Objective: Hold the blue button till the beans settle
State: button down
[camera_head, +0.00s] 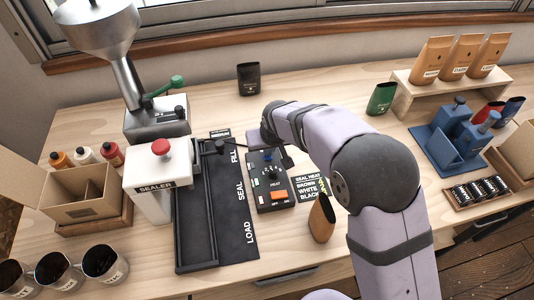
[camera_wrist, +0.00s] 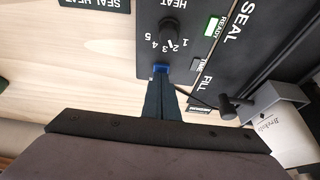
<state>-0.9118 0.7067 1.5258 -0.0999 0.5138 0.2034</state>
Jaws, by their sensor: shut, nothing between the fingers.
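The blue button (camera_wrist: 161,69) is at the FILL end of the black control box (camera_head: 272,194), which also shows in the wrist view (camera_wrist: 149,45). My gripper (camera_wrist: 161,80) is shut with nothing between its fingers. Its tips are at the blue button and overlap its edge in the wrist view; I cannot tell whether the button is pressed down. In the head view my gripper (camera_head: 279,150) is over the far end of the box. The metal hopper (camera_head: 97,25) stands at the back left above the filling unit (camera_head: 157,118). No beans are visible.
The black track (camera_head: 232,215) runs beside the box, with the white sealer (camera_head: 160,178) on its left. A brown pouch (camera_head: 321,220) stands near my arm. A dark pouch (camera_head: 248,79) and a green pouch (camera_head: 381,98) stand behind. The READY light (camera_wrist: 212,27) glows green.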

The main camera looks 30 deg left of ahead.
jog(key=shift+r, duration=0.1)
jog(key=shift+r+p, duration=2.15)
jog(key=shift+r, duration=0.75)
jog(key=w+d+r+m+h, duration=0.2)
jog(key=d+m, duration=0.2)
jog(key=d, duration=2.2)
jog(key=s+d+m+g+h, duration=0.1)
jog(key=s+d+m+g, duration=0.2)
jog(key=s+d, duration=1.3)
jog(key=d+m, duration=0.2)
jog(key=d, duration=0.1)
jog(key=shift+s+f, duration=0.2)
jog(key=shift+f, duration=0.2)
jog(key=shift+f, duration=0.1)
